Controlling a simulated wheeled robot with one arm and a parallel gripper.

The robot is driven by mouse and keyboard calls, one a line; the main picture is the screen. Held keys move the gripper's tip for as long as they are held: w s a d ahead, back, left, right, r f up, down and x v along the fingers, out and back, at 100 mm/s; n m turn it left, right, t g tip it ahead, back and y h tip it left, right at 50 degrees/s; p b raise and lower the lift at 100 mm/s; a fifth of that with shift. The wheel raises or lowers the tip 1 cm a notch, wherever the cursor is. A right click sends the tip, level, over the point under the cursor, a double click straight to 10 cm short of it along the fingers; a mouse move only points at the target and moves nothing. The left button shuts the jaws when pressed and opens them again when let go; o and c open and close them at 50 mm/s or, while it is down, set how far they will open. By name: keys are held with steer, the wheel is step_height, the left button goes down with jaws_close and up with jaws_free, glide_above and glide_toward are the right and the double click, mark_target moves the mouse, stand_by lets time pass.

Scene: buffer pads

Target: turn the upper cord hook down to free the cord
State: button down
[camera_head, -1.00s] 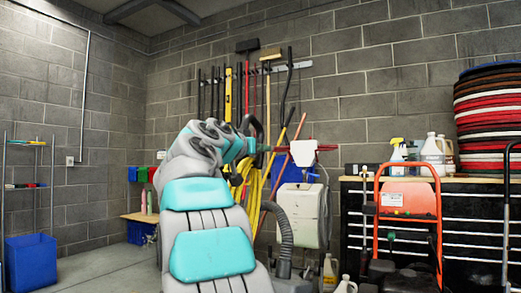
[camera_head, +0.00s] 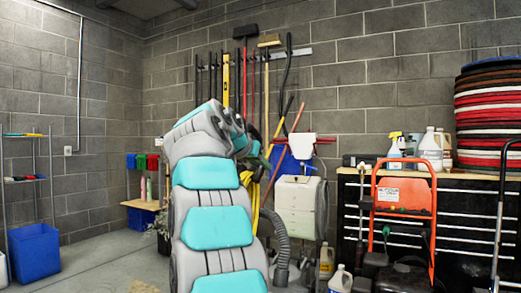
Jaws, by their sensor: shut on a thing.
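Part of a yellow cord (camera_head: 256,198) hangs in the middle of the head view, just right of my grey and teal arm. My arm covers much of the machine or handle that the cord seems to hang from. I cannot make out the upper cord hook; it is hidden or too small to tell. My arm rises from the bottom centre and bends at the top, its far end close to the upper part of the cord. My gripper is hidden behind my own arm links, so its contact with the hook does not show.
A cream machine (camera_head: 300,205) with a grey hose (camera_head: 280,240) stands right of the cord. An orange-framed machine (camera_head: 405,190) stands before a black drawer cabinet (camera_head: 465,225). Long-handled tools hang behind. A blue bin (camera_head: 34,253) is far left, with open floor beside it.

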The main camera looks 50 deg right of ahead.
steer(key=shift+w+d+r+p, duration=0.1)
steer(key=shift+r+p, duration=0.05)
steer(key=shift+p, duration=0.4)
steer(key=shift+f+y, duration=0.25)
steer(key=shift+y, duration=0.15)
steer(key=c, duration=0.8)
jaws_free()
steer(key=v, duration=0.7)
steer(key=shift+a+r, duration=0.25)
steer(key=shift+a, duration=0.05)
